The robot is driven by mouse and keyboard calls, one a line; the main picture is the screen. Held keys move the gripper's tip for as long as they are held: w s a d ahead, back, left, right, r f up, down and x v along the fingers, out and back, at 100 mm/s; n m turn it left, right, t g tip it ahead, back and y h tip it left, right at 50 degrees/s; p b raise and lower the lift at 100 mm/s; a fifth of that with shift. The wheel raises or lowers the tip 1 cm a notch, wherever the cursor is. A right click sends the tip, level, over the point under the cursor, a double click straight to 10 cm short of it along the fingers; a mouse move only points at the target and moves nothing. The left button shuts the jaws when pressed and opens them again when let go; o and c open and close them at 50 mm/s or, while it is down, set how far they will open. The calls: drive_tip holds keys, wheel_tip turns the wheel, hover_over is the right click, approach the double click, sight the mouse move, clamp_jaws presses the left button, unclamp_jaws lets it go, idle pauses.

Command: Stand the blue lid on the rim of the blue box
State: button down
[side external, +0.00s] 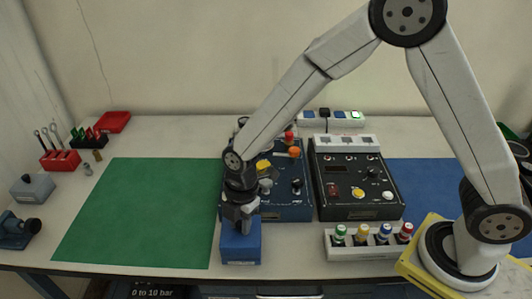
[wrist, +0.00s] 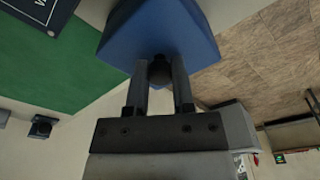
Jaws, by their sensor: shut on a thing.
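The blue box (side external: 240,249) stands near the front edge of the table, just right of the green mat. My gripper (side external: 241,218) is directly above it, pointing down. In the wrist view my gripper (wrist: 160,82) has its two fingers on either side of a dark round knob (wrist: 159,70), shut on it. The knob is at the edge of a blue surface, which I take as the blue lid (wrist: 160,32). The gripper hides much of the lid in the side view. I cannot tell whether lid and box touch or where the lid's edges sit.
The green mat (side external: 140,210) is clear at left. Two dark control panels, one blue-sided (side external: 290,205) and one black (side external: 355,185), stand behind and right. A white rack (side external: 372,245) with several coloured-cap bottles is at front right. Red trays and tools lie at far left.

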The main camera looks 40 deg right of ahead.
drive_tip(key=shift+c, duration=2)
unclamp_jaws()
wheel_tip(320, 180, up, 8)
drive_tip(key=d, duration=0.1)
drive_tip(key=shift+f, duration=0.15)
drive_tip(key=shift+w, duration=0.1)
drive_tip(key=s+d+m+t, duration=0.1)
drive_tip(key=s+d+m, duration=0.3)
drive_tip(key=d+m, duration=0.5)
drive_tip(key=s+d+m+t+h, duration=0.1)
drive_tip(key=s+d+m, duration=0.4)
drive_tip(key=d+m, duration=0.3)
drive_tip(key=m, duration=0.3)
drive_tip(key=shift+s+d+f+t, duration=0.2)
drive_tip(key=shift+d+t, duration=0.2)
